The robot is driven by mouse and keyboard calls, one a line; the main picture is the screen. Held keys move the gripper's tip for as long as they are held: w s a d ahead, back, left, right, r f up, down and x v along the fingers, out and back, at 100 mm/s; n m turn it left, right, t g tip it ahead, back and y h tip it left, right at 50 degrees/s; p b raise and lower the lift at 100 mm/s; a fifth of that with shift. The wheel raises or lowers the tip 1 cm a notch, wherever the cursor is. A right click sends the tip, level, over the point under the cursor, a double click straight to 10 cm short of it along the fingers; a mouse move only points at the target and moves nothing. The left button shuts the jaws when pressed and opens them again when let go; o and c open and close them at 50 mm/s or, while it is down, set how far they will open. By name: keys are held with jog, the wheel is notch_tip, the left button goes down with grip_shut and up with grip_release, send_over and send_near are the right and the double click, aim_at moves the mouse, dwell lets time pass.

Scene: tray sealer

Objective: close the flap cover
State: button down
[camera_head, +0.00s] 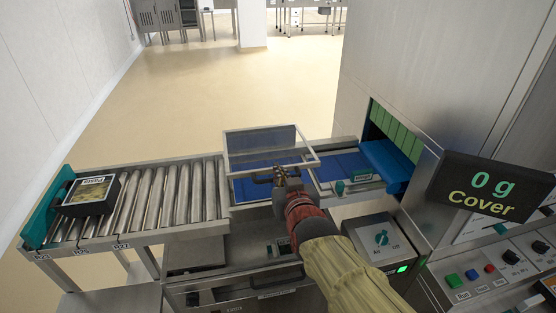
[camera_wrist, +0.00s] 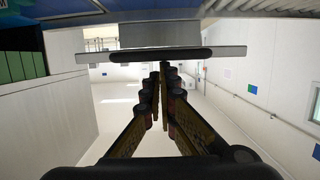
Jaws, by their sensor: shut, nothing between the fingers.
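The flap cover (camera_head: 259,129) is a clear panel in a pale metal frame. It stands raised and tilted over the blue belt section, at the middle of the conveyor line. My gripper (camera_head: 278,171) is at the near edge of the cover, in front of the clear panel. In the wrist view my gripper (camera_wrist: 160,68) has its fingers together with nothing between them. A pale flat bar with a dark rounded strip (camera_wrist: 160,56) crosses just beyond the fingertips. I cannot tell whether the fingers touch it. My wrist hides part of the near frame.
Metal rollers (camera_head: 150,205) run left, carrying a dark labelled tray (camera_head: 91,194). A steel housing with green strips (camera_head: 396,129) stands right. A display (camera_head: 493,188) reads "0 g Cover". A switch box (camera_head: 382,239) sits near my forearm. Open floor lies behind the line.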

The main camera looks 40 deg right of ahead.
jog(key=shift+s+a+f+b, duration=0.1)
jog(key=shift+s+f+b, duration=0.1)
jog(key=shift+f+b, duration=0.75)
jog(key=shift+s+f+b, duration=0.2)
jog(key=shift+f+b, duration=0.15)
jog(key=shift+f, duration=1.2)
notch_tip(320, 180, up, 6)
jog(key=p, duration=0.1)
jog(key=s+a+f+p, duration=0.1)
jog(key=s+a+p, duration=0.2)
jog(key=s, duration=0.5)
jog(key=shift+a+p, duration=0.35)
jog(key=shift+a, duration=0.05)
jog(key=shift+f, duration=0.25)
